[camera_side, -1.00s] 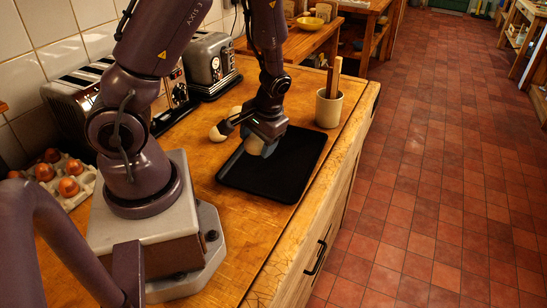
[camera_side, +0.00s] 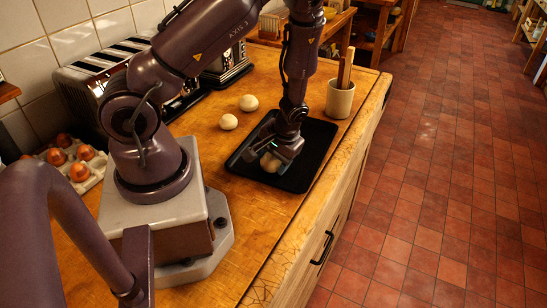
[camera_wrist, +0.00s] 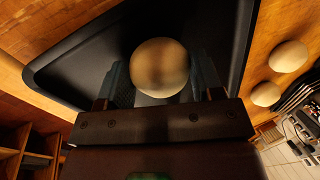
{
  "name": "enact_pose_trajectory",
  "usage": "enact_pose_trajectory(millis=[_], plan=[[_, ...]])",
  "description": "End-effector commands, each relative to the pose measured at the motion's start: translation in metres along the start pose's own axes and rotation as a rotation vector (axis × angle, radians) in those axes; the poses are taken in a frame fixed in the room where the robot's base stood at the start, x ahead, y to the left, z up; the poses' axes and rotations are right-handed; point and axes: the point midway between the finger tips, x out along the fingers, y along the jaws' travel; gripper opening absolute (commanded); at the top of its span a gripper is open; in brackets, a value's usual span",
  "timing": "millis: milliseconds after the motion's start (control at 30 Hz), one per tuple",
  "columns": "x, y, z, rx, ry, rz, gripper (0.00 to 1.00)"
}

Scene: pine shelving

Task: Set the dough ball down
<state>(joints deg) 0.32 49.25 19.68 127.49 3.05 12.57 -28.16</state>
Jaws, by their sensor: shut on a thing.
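My gripper (camera_side: 273,157) is shut on a pale dough ball (camera_side: 270,162), low over the black tray (camera_side: 298,183). In the wrist view the dough ball (camera_wrist: 159,67) sits between the two fingers, with the tray (camera_wrist: 75,70) behind it. I cannot tell whether the ball touches the tray. Two more dough balls lie on the wooden worktop to the left of the tray, a near one (camera_side: 228,121) and a far one (camera_side: 249,102). They also show at the right of the wrist view, one higher (camera_wrist: 288,56) and one lower (camera_wrist: 266,94).
A cream pot (camera_side: 340,101) with wooden utensils stands just beyond the tray. A toaster (camera_side: 98,70) stands along the tiled wall. An egg carton (camera_side: 92,178) with brown eggs is at the left.

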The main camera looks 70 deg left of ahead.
Motion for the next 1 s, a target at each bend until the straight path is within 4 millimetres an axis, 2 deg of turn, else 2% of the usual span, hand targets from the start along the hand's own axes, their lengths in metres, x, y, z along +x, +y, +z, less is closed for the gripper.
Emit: enact_pose_trajectory(millis=[267,300,333,633,767,1000], plan=[[0.002,0.001,0.0,0.0,0.0,0.0,0.51],[0.003,0.001,0.0,0.0,0.0,0.0,0.65],[0.002,0.001,0.0,0.0,0.0,0.0,0.71],[-0.001,0.0,0.0,0.0,0.001,0.001,0.71],[-0.016,0.001,-0.001,0.001,0.005,0.003,0.71],[-0.067,0.001,-0.001,0.001,0.006,0.005,0.71]])
